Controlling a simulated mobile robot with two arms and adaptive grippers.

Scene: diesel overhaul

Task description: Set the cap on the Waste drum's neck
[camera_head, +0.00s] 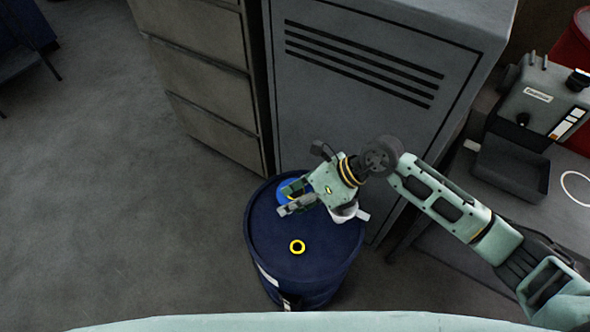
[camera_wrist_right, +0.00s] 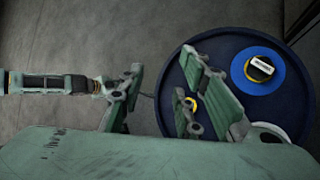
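The dark blue drum (camera_head: 262,240) stands upright on the floor; its top also shows in the wrist view (camera_wrist_right: 220,55). A yellow ring-shaped neck (camera_head: 297,246) rises from its top, partly behind a finger in the wrist view (camera_wrist_right: 190,103). A brighter blue disc (camera_wrist_right: 282,76) lies on the drum top, with yellow and a black piece with a white label at its middle. I cannot tell whether this is the cap. My right gripper (camera_head: 291,197) is over the drum, beside the disc (camera_head: 283,190); its fingers are apart with nothing visible between them (camera_wrist_right: 160,95). My left gripper is not visible.
A white round item (camera_head: 344,213) is partly hidden beneath the right gripper. A grey cabinet (camera_head: 350,110) and drawers (camera_head: 205,75) stand behind the drum. A bench (camera_head: 440,240) with a grey machine (camera_head: 535,100) is at right.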

